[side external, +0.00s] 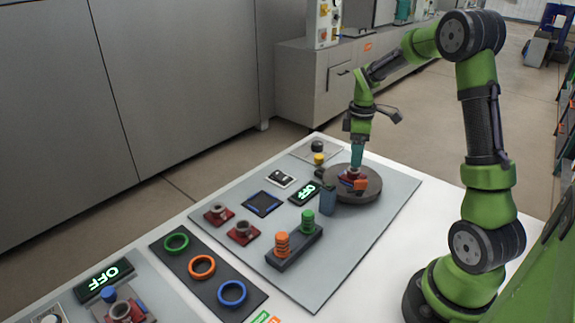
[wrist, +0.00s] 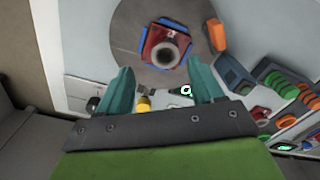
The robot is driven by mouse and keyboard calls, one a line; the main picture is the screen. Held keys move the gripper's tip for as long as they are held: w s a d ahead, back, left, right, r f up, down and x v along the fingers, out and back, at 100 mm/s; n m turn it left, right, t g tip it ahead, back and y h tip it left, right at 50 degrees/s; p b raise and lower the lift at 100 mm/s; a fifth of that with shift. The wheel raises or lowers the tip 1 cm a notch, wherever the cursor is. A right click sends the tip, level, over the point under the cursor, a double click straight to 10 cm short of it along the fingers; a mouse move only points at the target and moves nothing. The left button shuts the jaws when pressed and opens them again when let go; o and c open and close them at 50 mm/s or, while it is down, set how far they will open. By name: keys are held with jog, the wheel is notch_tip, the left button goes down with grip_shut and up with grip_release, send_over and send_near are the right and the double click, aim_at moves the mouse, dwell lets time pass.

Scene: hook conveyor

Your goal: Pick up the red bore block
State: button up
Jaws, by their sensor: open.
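A red bore block (wrist: 153,49) with a grey round bore sits inside a blue frame on a dark round disc (wrist: 125,42) in the wrist view. In the side external view this red block (side external: 349,180) is partly hidden by my gripper and an orange part. My gripper (side external: 357,166) points down just above the disc, and its teal fingers show apart and empty in the wrist view (wrist: 164,78). The block lies ahead of the fingertips there; I cannot tell the height gap. Two more red bore blocks stand on the grey panel, one farther left (side external: 218,214) and one nearer (side external: 243,234).
An orange part (side external: 361,185) is at the disc's edge, with a blue-grey box (side external: 328,200) beside it. A dark holder (side external: 293,250) carries orange and green ring stacks. A black plate (side external: 208,272) holds green, orange and blue rings.

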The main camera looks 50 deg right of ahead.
aim_at(353, 174)
jog(key=f, duration=0.5)
jog(key=shift+s+a, duration=0.15)
jog(key=shift+a, duration=0.15)
jog(key=shift+c, duration=0.5)
grip_shut()
